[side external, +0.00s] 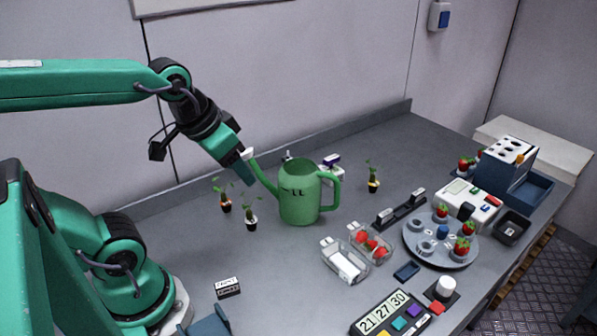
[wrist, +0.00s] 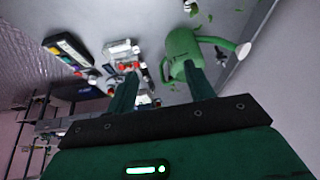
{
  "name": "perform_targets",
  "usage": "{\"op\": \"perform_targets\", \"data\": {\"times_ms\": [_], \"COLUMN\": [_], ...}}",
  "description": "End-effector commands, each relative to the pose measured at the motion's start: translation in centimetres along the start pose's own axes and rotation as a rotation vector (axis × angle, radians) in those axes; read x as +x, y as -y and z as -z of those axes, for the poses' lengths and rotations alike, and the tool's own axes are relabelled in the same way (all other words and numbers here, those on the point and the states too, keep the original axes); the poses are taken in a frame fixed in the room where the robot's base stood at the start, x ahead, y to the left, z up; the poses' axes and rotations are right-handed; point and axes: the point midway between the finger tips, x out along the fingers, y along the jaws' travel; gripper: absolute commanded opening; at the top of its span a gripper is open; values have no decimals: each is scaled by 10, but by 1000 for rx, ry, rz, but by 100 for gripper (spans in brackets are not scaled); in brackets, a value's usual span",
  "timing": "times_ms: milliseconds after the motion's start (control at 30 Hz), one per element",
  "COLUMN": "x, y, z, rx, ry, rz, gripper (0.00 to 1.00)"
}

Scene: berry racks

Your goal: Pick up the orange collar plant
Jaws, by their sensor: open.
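A small seedling in a dark pot with a reddish-orange collar (side external: 225,205) stands upright on the grey bench at left of centre. It looks like the orange collar plant. A similar plant with a pale collar (side external: 251,222) stands just right of it, and one with a yellowish collar (side external: 374,186) is right of the watering can. My gripper (side external: 243,176) is above the bench, over and slightly right of the reddish-collared plant, apart from it. In the wrist view my gripper's fingers (wrist: 161,88) are spread with nothing held. Green leaves show at the top there, collars unclear.
A green watering can (side external: 299,203) stands close to my gripper, its spout pointing towards it; it also shows in the wrist view (wrist: 181,45). Clear punnets (side external: 345,262), a round tray (side external: 441,255) and a number panel (side external: 391,314) lie rightward. The bench left of the can is mostly free.

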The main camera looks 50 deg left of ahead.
Motion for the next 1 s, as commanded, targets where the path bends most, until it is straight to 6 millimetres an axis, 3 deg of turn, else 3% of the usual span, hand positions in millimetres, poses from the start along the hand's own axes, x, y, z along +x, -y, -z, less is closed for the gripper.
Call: {"op": "perform_targets", "data": {"times_ms": [567,1000], "x": [69,131], "y": [86,164], "z": [23,2], "rx": [-182,-335], "ry": [226,391], "rz": [81,89], "gripper": [53,53]}}
